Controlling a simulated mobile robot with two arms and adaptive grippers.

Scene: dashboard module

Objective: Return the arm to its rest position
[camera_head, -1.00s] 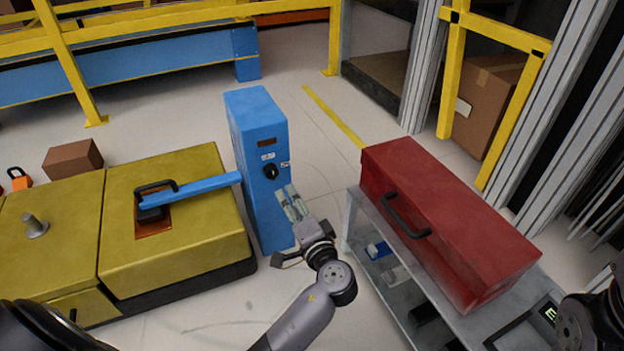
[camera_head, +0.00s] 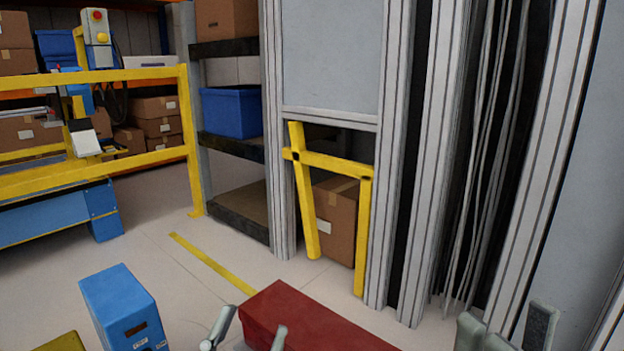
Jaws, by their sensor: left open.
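My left gripper (camera_head: 250,328) is at the bottom edge, in front of the red box. Its two grey fingers are spread with a gap between them, and I see nothing held. My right gripper (camera_head: 505,322) is at the bottom right. Its grey fingers stand apart, and nothing shows between them except part of the gripper itself. Both arms are cut off by the bottom edge. The blue pedestal (camera_head: 120,303) stands at the lower left. The red box (camera_head: 310,318) is partly hidden by the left gripper and cut off below.
A corner of the yellow module (camera_head: 57,343) shows at the lower left. Yellow rails (camera_head: 140,165) and a blue beam (camera_head: 55,222) stand behind. Grey metal posts (camera_head: 425,180) rise at the right, near a cardboard box (camera_head: 335,217). The floor between pedestal and rails is clear.

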